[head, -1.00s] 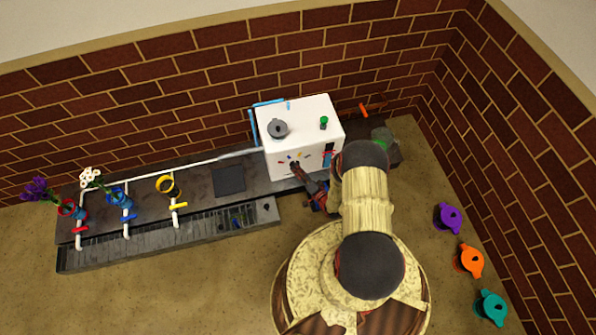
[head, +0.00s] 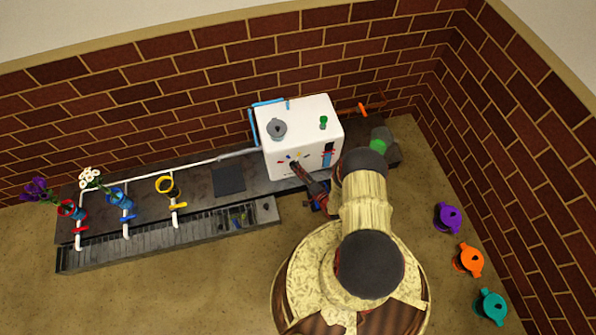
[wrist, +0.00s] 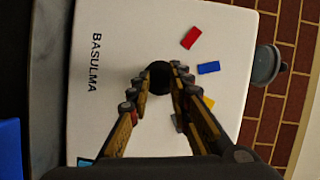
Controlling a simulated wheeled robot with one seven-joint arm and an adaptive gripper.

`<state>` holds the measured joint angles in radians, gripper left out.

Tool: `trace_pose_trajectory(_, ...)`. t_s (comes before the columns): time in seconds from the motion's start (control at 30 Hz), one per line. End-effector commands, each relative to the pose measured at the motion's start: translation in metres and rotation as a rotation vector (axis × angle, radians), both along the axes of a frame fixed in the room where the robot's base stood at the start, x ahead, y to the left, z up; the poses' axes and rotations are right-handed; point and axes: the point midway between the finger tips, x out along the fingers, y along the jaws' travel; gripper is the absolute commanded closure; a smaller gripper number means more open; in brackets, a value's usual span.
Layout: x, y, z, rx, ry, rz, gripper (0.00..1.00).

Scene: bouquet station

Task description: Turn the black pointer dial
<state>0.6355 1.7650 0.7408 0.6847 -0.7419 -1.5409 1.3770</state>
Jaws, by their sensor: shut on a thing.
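The black pointer dial (wrist: 159,78) is on the front of the white box (wrist: 120,40), which bears the word BASULMA. In the wrist view my gripper (wrist: 160,72) has its two fingers on either side of the dial, with their tips closed on it. Red (wrist: 191,38), blue (wrist: 208,68) and yellow (wrist: 208,101) marks lie around the dial, and a grey mark is partly hidden by a finger. In the head view my gripper (head: 295,166) reaches the box's front and covers most of the dial, so its pointing direction cannot be told.
A grey lidded knob (head: 277,129) and a green knob (head: 323,122) stand on top of the box. A dark bench (head: 215,180) with pipes, coloured rings and flowers runs to the left. Purple (head: 448,217), orange (head: 469,260) and teal (head: 491,306) pots stand on the floor at right.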

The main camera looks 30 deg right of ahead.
Motion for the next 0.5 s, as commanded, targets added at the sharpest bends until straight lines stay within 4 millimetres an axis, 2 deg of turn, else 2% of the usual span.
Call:
trace_pose_trajectory(0.03, -0.0002, -0.0012, -0.0006, 0.000, 0.001, -0.003, 1.00)
trace_pose_trajectory(0.07, -0.0002, -0.0012, -0.0006, 0.000, 0.001, -0.003, 0.78)
trace_pose_trajectory(0.37, 0.0000, -0.0006, -0.0002, -0.001, 0.001, -0.002, 0.62)
trace_pose_trajectory(0.5, 0.0000, -0.0004, -0.0001, -0.001, 0.001, -0.001, 0.62)
